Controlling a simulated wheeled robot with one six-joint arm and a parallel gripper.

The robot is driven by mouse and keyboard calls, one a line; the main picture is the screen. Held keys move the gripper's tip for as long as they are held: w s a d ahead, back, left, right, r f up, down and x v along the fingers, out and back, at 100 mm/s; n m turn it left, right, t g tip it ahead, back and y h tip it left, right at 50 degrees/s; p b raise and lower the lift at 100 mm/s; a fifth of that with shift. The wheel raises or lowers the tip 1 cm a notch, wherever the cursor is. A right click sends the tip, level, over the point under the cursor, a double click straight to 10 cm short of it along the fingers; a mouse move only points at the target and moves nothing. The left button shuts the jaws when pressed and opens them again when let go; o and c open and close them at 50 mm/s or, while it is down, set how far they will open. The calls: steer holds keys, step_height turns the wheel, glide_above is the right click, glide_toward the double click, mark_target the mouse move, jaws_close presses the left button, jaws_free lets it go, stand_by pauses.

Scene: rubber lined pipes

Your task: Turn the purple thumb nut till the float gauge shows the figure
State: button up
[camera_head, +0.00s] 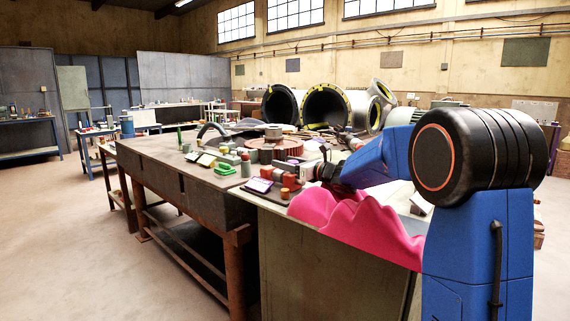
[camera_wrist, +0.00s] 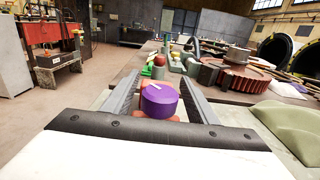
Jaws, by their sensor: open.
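The purple thumb nut (camera_wrist: 159,101) is a short round knob with a pale mark on its top, low in the middle of the wrist view. My gripper (camera_wrist: 161,70) is open, with one finger on each side of the nut and a visible gap at both sides. A reddish-brown part shows around the nut's base. In the head view my gripper (camera_head: 326,172) is small at the bench's near right end, and I cannot make out the nut there.
The workbench (camera_head: 160,150) is crowded with small parts and a large red-brown flanged wheel (camera_wrist: 238,76). A pink cloth-like heap (camera_head: 350,218) lies just below my arm. A green draped form (camera_wrist: 284,127) is right of my gripper. Large lined pipes (camera_head: 325,105) stand behind.

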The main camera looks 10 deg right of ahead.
steer(key=shift+w+a, duration=0.15)
steer(key=shift+w, duration=0.15)
steer(key=shift+c, duration=0.7)
steer(key=c, duration=0.9)
steer(key=shift+c, duration=0.2)
steer(key=n+g+y, duration=0.3)
steer(key=s+a+n+g+y, duration=0.1)
steer(key=g, duration=0.1)
steer(key=shift+n+y, duration=0.3)
steer(key=shift+y, duration=0.1)
steer(key=shift+s+a+n+g+y, duration=0.1)
steer(key=shift+s+n+g+y, duration=0.25)
steer(key=shift+n+g, duration=0.55)
steer(key=shift+s+a+n+g+y, duration=0.15)
steer(key=shift+n+g+y, duration=0.35)
steer(key=shift+g, duration=0.75)
steer(key=shift+s+n+g+y, duration=0.3)
steer(key=shift+n+g, duration=0.4)
steer(key=shift+g, duration=0.35)
